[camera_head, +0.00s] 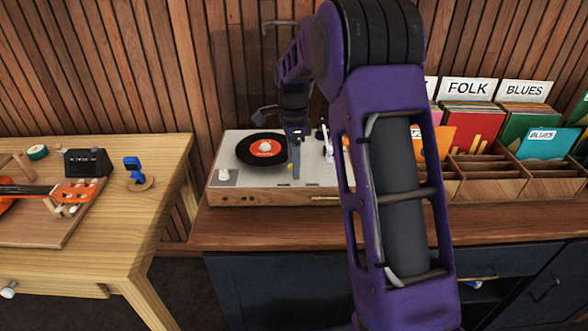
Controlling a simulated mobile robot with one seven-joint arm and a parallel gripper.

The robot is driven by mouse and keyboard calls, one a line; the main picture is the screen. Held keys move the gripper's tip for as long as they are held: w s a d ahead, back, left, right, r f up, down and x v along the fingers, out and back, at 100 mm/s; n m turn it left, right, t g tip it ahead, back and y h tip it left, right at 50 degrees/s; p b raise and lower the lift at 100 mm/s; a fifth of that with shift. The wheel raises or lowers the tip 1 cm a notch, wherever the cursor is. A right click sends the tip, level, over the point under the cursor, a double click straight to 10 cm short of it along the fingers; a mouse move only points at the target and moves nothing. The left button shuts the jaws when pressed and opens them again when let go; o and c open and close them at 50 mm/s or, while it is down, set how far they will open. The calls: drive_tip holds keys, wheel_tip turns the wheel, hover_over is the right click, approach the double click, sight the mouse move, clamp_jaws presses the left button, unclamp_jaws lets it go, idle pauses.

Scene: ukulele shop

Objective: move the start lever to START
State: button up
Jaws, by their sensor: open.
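The record player (318,191) stands on the wooden cabinet top, a light grey deck with a wooden front. A black record with a red label (266,148) lies on its platter. A white tonearm (328,143) shows right of the record, partly behind my arm. My gripper (295,152) is open over the deck, just right of the record, and points down. It is small in this view, and I cannot tell whether it touches anything. I cannot make out the start lever or its START mark clearly. My arm hides the deck's right end.
Record bins (487,176) with genre cards stand to the right on the cabinet top (515,225). A wooden table (110,250) at the left holds an orange ukulele (75,192) and a blue clip-on device (134,168). A slatted wall rises close behind the player.

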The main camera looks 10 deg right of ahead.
drive_tip(key=shift+f, duration=0.55)
clamp_jaws()
